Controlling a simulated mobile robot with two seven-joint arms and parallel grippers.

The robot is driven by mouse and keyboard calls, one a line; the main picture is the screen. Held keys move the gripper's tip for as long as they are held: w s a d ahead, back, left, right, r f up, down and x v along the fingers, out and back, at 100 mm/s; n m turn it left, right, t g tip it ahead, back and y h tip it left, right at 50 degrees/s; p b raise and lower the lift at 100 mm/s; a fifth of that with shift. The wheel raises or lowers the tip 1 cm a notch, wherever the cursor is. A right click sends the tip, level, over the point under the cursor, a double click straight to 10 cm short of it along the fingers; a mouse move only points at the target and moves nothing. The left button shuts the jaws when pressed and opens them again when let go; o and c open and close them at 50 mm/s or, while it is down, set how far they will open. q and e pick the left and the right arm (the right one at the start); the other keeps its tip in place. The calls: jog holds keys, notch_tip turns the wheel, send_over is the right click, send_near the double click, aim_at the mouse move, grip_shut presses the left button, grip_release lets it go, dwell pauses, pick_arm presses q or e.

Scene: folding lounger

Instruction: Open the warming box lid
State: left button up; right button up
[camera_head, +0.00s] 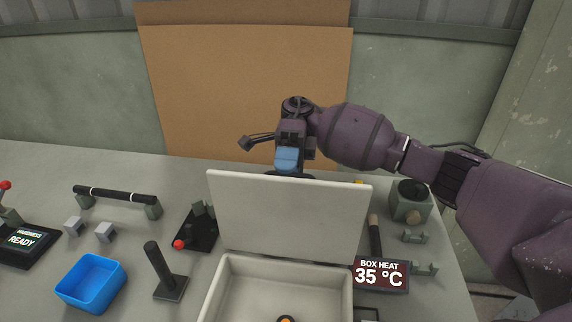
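The warming box (225,290) is a pale open-topped box at the bottom centre, cut off by the lower edge. Its pale lid (290,214) stands raised, close to upright, along the box's far side. Inside the box, a small dark and orange round thing (286,319) shows at the bottom edge. My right gripper (290,160) is at the top edge of the lid, behind it, with a blue part just above that edge. Its fingertips are hidden by the lid, so I cannot tell whether they touch it. My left gripper is not in view.
A display (381,274) reading "BOX HEAT 35 °C" stands right of the box. Left are a blue tray (91,284), a black post (163,270), a black bar on stands (115,194) and a "READY" panel (27,241). A brown board (245,85) stands behind.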

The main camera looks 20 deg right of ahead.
jog(key=shift+o, duration=0.7)
jog(key=shift+f, duration=0.2)
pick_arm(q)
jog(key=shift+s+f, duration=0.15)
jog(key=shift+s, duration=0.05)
pick_arm(e)
jog(key=shift+r, duration=0.2)
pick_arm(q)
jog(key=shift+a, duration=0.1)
pick_arm(e)
jog(key=shift+w+r, duration=0.1)
jog(key=shift+r, duration=0.05)
pick_arm(q)
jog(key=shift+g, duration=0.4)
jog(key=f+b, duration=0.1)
jog(key=b, duration=0.1)
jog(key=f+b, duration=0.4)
jog(key=b, duration=0.1)
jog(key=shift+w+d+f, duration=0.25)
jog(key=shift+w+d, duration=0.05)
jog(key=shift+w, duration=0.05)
pick_arm(e)
jog(key=v, duration=1)
jog(key=shift+w+d, duration=0.2)
jog(key=shift+w, duration=0.15)
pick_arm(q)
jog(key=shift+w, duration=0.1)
